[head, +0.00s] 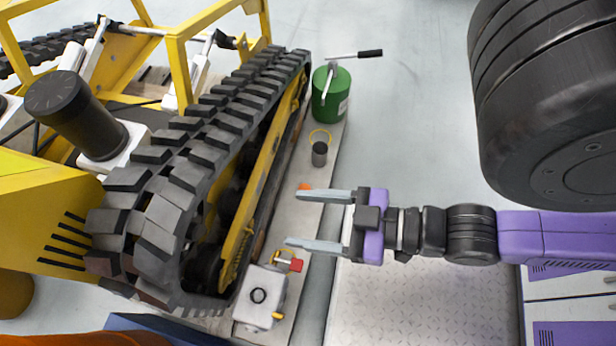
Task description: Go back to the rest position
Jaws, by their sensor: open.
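My gripper (315,219) is open, with its two grey fingers spread apart and pointing left. No object shows between the fingertips. It hangs over the right edge of a narrow grey bench (272,230) that runs beside a tracked vehicle. My purple and black arm reaches in from the right. A small orange thing (305,187) lies just above the upper finger in the picture, partly hidden. A white box-shaped unit (260,298) with a red part stands below the lower finger.
The yellow vehicle's black rubber track (163,205) stands close to the left. A dark cup (320,153) and a green canister (331,95) with a lever stand farther up the bench. The pale floor (410,125) is clear between canister and arm. A checkered metal plate (425,310) lies below the arm.

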